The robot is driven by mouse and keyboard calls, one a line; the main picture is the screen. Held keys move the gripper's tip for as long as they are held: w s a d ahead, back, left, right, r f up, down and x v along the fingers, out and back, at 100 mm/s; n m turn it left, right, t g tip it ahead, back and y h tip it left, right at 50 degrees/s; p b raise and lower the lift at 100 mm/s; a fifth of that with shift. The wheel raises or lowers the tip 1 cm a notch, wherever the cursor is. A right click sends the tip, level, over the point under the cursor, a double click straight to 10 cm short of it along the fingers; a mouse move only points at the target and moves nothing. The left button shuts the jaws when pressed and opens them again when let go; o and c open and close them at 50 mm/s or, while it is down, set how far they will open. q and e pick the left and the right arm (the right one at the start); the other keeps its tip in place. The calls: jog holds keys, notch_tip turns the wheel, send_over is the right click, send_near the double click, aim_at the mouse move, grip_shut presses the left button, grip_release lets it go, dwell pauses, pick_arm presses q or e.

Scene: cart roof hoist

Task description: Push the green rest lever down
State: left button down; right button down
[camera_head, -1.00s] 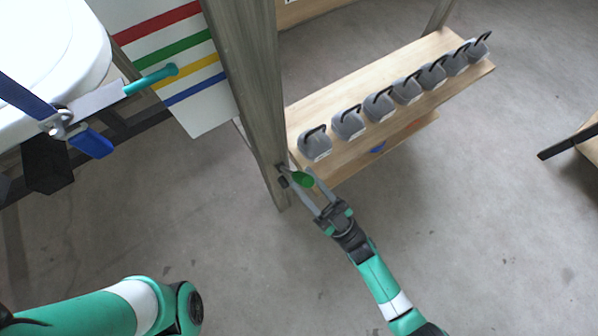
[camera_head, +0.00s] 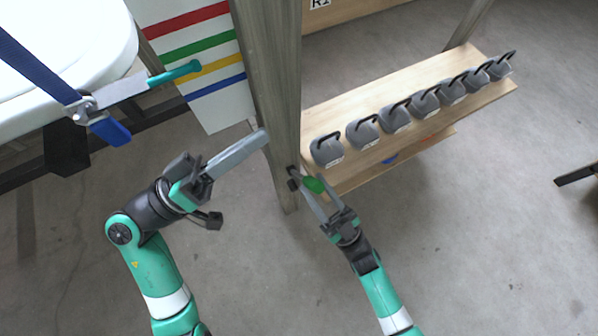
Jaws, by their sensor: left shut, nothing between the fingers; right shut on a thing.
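The green rest lever (camera_head: 313,185) is a small green handle low on the grey wooden post (camera_head: 271,95). It sits between the fingers of my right gripper (camera_head: 312,193), which is shut on it. The lever's dark mount (camera_head: 293,178) shows on the post beside it. My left gripper (camera_head: 262,139) is shut and empty, its long grey fingers pointing up and right, with the tips at or in front of the post. I cannot tell whether the tips touch the post.
A wooden shelf (camera_head: 325,118) with several grey weights stands right of the post. At left are a white rounded body (camera_head: 60,60), a blue strap (camera_head: 36,68), a teal-handled lever (camera_head: 175,73) and a striped board (camera_head: 222,112). The floor (camera_head: 450,240) at lower right is clear.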

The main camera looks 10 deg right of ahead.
jog(key=shift+f, duration=0.1)
pick_arm(q)
notch_tip(320, 180, down, 16)
jog(key=a+r+n+t+y, duration=0.1)
jog(key=a+n+t+y, duration=0.15)
jog(key=n, duration=0.25)
pick_arm(e)
jog(key=shift+h, duration=0.3)
pick_arm(q)
jog(key=d+f, duration=0.1)
jog(key=d, duration=0.8)
jog(key=shift+d+f+g+y, duration=0.3)
jog(key=shift+f+g+y, duration=0.05)
jog(key=shift+g, duration=0.1)
